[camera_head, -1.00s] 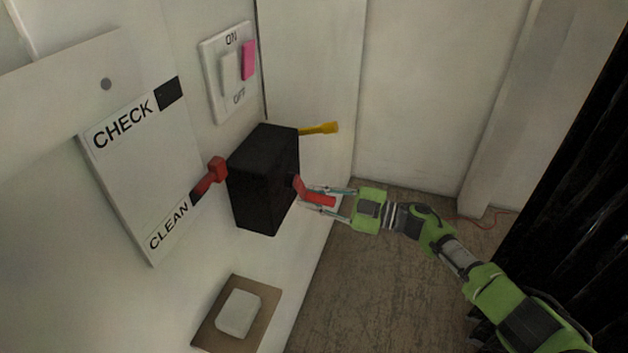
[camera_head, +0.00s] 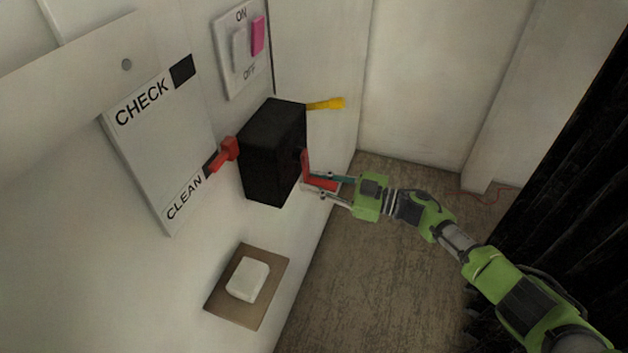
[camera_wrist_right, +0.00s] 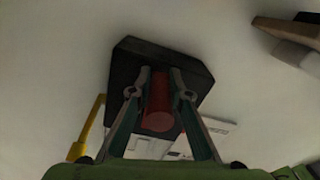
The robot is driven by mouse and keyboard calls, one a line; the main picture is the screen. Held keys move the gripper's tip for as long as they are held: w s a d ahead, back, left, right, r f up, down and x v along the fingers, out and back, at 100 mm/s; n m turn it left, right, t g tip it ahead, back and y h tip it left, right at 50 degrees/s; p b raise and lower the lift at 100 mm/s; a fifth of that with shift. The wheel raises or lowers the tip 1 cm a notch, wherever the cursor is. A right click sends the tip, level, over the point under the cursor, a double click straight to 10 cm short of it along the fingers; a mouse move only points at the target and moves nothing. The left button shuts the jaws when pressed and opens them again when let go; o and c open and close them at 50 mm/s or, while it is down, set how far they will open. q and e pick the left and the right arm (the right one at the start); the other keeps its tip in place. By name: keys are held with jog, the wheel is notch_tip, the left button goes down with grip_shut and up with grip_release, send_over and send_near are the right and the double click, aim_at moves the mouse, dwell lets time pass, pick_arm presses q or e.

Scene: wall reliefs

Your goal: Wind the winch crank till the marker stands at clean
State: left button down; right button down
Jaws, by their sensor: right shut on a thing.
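The black winch box (camera_head: 262,158) sticks out from the white wall. Its red crank (camera_head: 305,168) is on the box's right side, with the arm hanging down and the handle pointing right. My right gripper (camera_head: 322,187) is shut around the crank handle. In the right wrist view, the red handle (camera_wrist_right: 158,108) lies between the two fingers (camera_wrist_right: 160,95). A red marker (camera_head: 226,152) shows left of the box, its end at the dark patch beside the word CLEAN on the white panel (camera_head: 160,140). CHECK stands at the panel's top. My left gripper is not in view.
A yellow lever (camera_head: 326,104) sticks out behind the box. An ON/OFF switch plate (camera_head: 240,50) with a pink tab is above. A brown plate with a white button (camera_head: 248,280) is below. A dark ribbed surface (camera_head: 570,190) stands at the right; floor shows between.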

jog(key=shift+s+f, duration=0.15)
jog(key=shift+f, duration=0.1)
jog(key=c, duration=1.9)
grip_release()
jog(key=shift+r, duration=0.15)
jog(key=v, duration=1.2)
jog(key=shift+r, duration=0.1)
